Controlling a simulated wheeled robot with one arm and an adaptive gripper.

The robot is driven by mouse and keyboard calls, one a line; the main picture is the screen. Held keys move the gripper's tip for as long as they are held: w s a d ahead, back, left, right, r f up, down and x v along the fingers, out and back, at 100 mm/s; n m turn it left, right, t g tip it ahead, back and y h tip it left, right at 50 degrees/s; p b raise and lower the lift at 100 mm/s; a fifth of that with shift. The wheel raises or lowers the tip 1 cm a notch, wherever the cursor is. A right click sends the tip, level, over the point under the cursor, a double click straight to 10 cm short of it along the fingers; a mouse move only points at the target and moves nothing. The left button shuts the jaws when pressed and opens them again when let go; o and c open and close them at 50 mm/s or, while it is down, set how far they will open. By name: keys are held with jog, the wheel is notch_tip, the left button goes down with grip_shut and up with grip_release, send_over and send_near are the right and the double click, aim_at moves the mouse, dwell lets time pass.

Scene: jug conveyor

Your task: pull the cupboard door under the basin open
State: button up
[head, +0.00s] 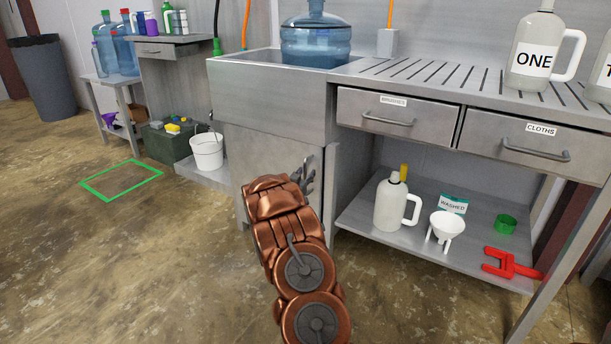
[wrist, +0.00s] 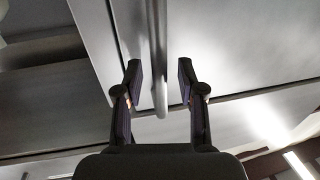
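The cupboard door (head: 262,150) is a plain grey metal panel under the steel basin (head: 265,95) in the head view. It looks closed, but my arm covers its lower part. My gripper (head: 304,178) is at the door's right side. In the wrist view, the two fingers of my gripper (wrist: 160,83) are apart, one on each side of a round metal bar handle (wrist: 158,60). The handle's end lies between the fingertips, with a gap showing on both sides.
Right of the cupboard, an open shelf (head: 375,240) holds a white jug (head: 391,203), a funnel (head: 447,228) and a red tool (head: 510,264). Two drawers are above it. A white bucket (head: 207,152) stands left of the cupboard. The floor in front is clear, with a green outline (head: 122,180).

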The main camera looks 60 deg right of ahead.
grip_shut()
dwell(0.5)
jog(key=shift+a, duration=0.1)
